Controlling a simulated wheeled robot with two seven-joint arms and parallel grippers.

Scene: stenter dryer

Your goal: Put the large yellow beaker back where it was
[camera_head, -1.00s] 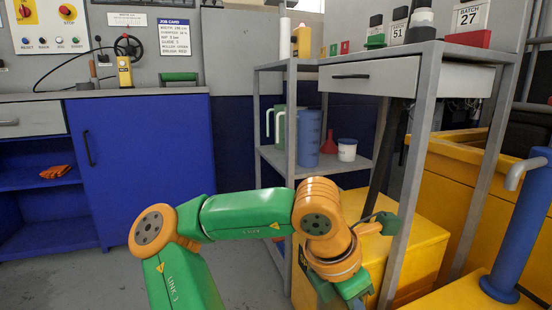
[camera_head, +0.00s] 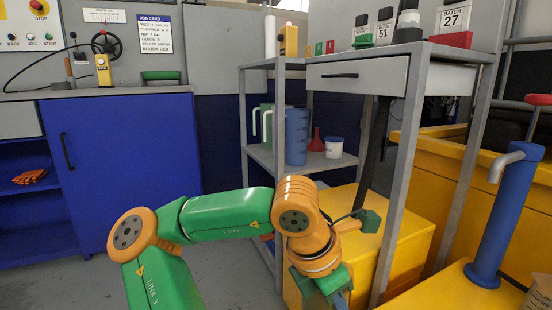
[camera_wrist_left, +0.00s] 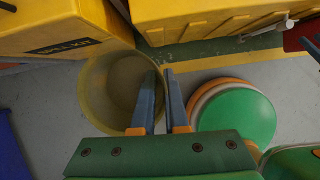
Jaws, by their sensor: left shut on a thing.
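The large yellow beaker (camera_wrist_left: 104,84) shows from above in the left wrist view, translucent with a wide round rim. My left gripper (camera_wrist_left: 163,76) is shut on the right side of its wall, with one finger inside the rim and one outside. The beaker's lower right part is hidden behind a finger and the gripper body. In the head view my left gripper (camera_head: 338,297) is low at the bottom edge, in front of the yellow box, and the beaker is out of sight. My right gripper is in neither view.
A grey shelf rack (camera_head: 263,157) holds a blue jug (camera_head: 296,137), a red funnel (camera_head: 316,140) and a white tub (camera_head: 334,147). A yellow box (camera_wrist_left: 60,32) borders the beaker. A blue pump (camera_head: 503,220) stands at right. Grey floor (camera_head: 222,250) is clear at left.

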